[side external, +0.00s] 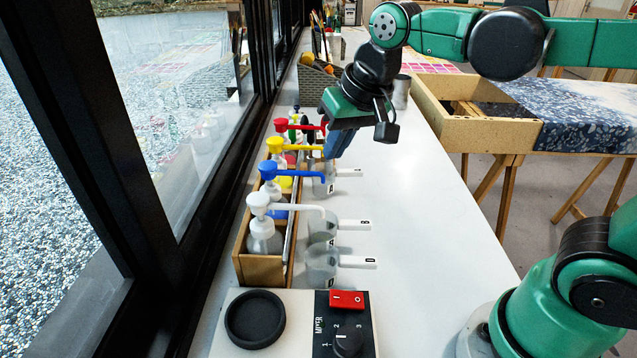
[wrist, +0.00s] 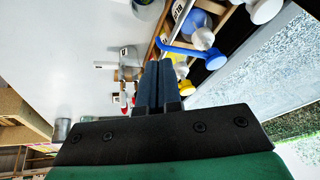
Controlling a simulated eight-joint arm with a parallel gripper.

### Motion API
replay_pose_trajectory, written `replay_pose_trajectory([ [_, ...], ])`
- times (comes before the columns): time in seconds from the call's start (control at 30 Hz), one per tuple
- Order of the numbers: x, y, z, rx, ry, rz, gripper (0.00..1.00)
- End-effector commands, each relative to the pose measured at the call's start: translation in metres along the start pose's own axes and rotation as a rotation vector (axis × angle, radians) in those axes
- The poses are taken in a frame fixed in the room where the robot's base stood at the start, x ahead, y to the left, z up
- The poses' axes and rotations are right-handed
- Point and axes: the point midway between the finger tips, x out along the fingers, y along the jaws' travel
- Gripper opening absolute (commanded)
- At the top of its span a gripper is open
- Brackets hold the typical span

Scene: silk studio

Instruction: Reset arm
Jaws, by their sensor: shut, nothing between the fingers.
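My gripper (side external: 336,146) is green and black with blue fingers. In the side external view it hangs over the far part of the white counter, close to the pump bottles and glass cups. In the wrist view the two blue fingers (wrist: 157,86) lie side by side, shut with nothing between them. In the side external view the fingertips overlap the cups behind the yellow pump, and I cannot tell whether they touch anything.
A wooden rack (side external: 260,268) holds several pump bottles with white, blue, yellow and red heads. Glass cups with white handles (side external: 355,224) stand beside it. A mixer (side external: 346,325) with a red switch sits at the near end. The counter's right side (side external: 425,215) is clear.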

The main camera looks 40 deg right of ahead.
Motion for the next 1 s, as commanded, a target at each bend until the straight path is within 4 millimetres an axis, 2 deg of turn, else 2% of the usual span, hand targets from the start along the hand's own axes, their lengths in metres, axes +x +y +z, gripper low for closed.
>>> replay_pose_trajectory([
  [0.03,0.004,0.010,0.012,-0.050,0.043,-0.006,0.00],
  [0.1,0.009,0.019,0.025,-0.123,0.099,-0.010,0.00],
  [0.3,0.021,0.035,0.046,-0.254,0.199,-0.004,0.00],
  [1.0,0.023,0.037,0.049,-0.279,0.215,-0.001,0.00],
])
